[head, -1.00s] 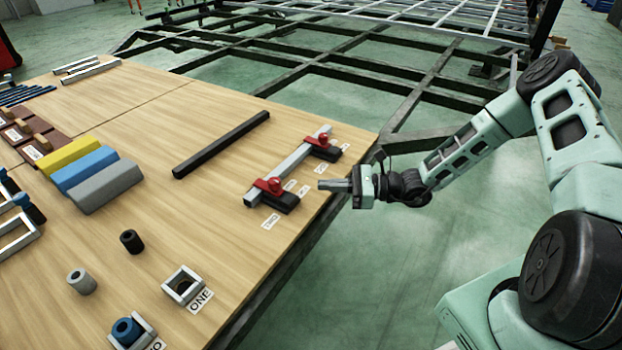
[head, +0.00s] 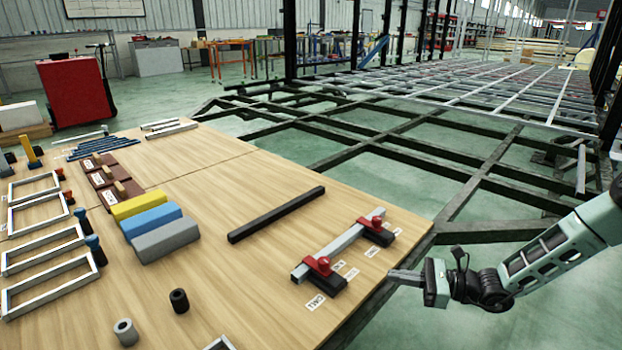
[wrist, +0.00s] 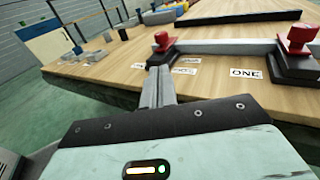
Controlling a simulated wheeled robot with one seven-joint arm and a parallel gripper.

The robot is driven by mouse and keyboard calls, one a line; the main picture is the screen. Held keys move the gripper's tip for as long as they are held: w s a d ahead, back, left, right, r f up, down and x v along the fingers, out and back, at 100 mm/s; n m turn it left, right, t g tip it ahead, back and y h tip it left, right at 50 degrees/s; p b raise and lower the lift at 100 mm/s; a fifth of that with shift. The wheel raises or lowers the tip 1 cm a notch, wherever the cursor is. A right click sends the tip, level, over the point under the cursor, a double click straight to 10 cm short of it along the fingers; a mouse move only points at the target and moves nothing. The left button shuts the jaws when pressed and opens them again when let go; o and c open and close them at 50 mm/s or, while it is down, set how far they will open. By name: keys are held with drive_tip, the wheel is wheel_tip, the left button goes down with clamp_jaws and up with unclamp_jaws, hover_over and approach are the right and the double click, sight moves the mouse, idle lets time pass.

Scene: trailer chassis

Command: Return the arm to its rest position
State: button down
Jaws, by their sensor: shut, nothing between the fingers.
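My gripper (head: 405,277) is at the right edge of the table in the head view, pointing left, with its fingers together and nothing between them. My pale green arm reaches in from the right. In the wrist view the gripper (wrist: 158,87) also shows shut, its fingers pointing at the table edge. Close beyond the fingers, a silver bar (head: 340,245) lies across two black supports with red knobs (head: 317,264). The fingers look apart from this bar.
The wooden table (head: 215,285) holds a black bar (head: 277,213), yellow, blue and grey blocks (head: 165,242), and several metal frames (head: 50,285) at left. A dark chassis frame (head: 400,165) stands behind. Green floor (head: 440,333) is open at the front right.

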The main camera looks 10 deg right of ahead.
drive_tip(key=s+a+r+n+g+h, duration=0.5)
drive_tip(key=s+a+r+n+g, duration=0.4)
drive_tip(key=s+a+n+g, duration=0.4)
drive_tip(key=s+a+r+n+t+h, duration=0.3)
drive_tip(key=s+r+n+t+h, duration=0.2)
drive_tip(key=s+r+n+h, duration=0.8)
wheel_tip(320, 180, up, 32)
drive_tip(key=n+y+p, duration=0.2)
drive_tip(key=n+p, duration=0.2)
drive_tip(key=p, duration=3)
drive_tip(key=shift+s+d+f+n+y, duration=0.2)
drive_tip(key=shift+s+n+y, duration=0.1)
drive_tip(key=shift+s+y, duration=0.1)
